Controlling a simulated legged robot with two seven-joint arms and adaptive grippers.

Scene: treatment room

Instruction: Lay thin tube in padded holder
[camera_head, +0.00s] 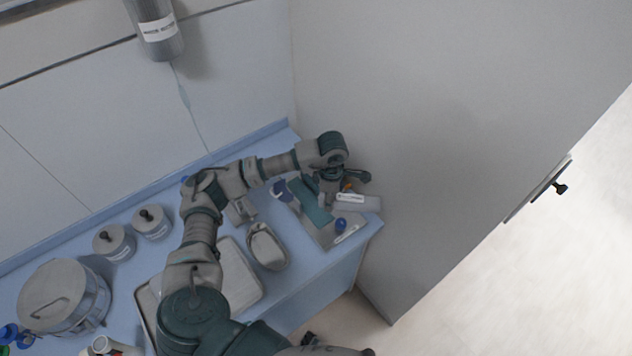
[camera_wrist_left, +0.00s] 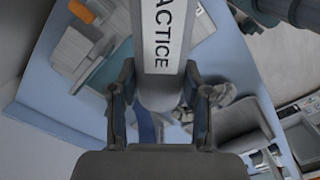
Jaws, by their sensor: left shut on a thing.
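My left gripper (camera_head: 335,182) is at the right end of the counter, low over a cluster of small items. The tube's far end is out of that view. In the head view a grey piece with a white label (camera_head: 350,197) shows at the gripper. A teal pad (camera_head: 312,203) lies beside the gripper; I cannot tell for sure that it is the padded holder. My right gripper is not in view.
A grey board (camera_head: 327,236) with a blue knob (camera_head: 341,225) lies near the counter's front edge. A kidney-shaped dish (camera_head: 267,247), a metal tray (camera_head: 243,287) and lidded jars (camera_head: 114,243) stand to the left. A tall grey panel (camera_head: 400,150) borders the right end.

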